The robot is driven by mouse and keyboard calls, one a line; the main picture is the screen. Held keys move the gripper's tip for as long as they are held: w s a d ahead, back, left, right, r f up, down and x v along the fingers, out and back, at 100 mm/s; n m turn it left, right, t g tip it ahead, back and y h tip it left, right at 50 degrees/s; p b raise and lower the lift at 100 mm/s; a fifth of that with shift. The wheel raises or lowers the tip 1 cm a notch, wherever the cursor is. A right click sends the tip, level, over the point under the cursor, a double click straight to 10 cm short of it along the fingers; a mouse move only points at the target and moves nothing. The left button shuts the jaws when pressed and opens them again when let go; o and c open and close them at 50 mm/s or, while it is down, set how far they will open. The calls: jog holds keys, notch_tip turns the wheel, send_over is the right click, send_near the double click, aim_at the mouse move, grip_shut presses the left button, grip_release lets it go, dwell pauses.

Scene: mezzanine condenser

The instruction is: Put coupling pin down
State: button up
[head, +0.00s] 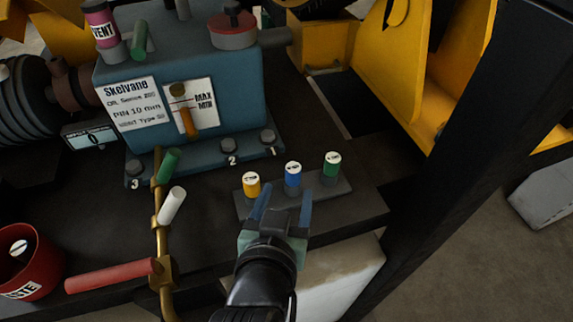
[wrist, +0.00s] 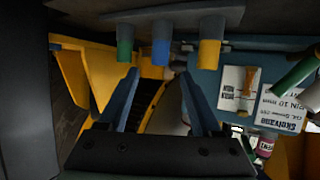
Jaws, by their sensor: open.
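Three coloured pins with white marked tops stand upright in a row on a dark grey block (head: 322,190): a yellow pin (head: 251,186), a blue pin (head: 292,175) and a green pin (head: 331,168). I cannot tell which is the coupling pin. My gripper (head: 285,198) is open and empty, in front of the blue pin. The wrist view is upside down. There the blue pin (wrist: 161,45) lies beyond and between my fingertips (wrist: 157,76), apart from them. The green pin (wrist: 125,42) and yellow pin (wrist: 209,50) stand to either side.
A brass pipe with a red lever (head: 112,276) rises at left. A red waste bin (head: 35,262) is far left. A yellow frame (head: 440,80) and dark post bound the right.

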jog(key=w+r+t, duration=0.2)
jog(key=r+t, duration=0.2)
jog(key=r, duration=0.8)
jog(key=w+r+t, duration=0.2)
jog(key=r+t, duration=0.1)
jog(key=r, duration=0.8)
jog(key=s+r+n+t, duration=0.1)
jog(key=s+r+t, duration=0.2)
jog(key=r, duration=0.8)
jog(key=s+r+t+y, duration=0.1)
jog(key=s+r+t, duration=0.3)
jog(key=r, duration=0.6)
jog(key=shift+s+d+r+n+y, duration=0.2)
jog(key=shift+s+r+n+y, duration=0.15)
jog(key=shift+s, duration=0.3)
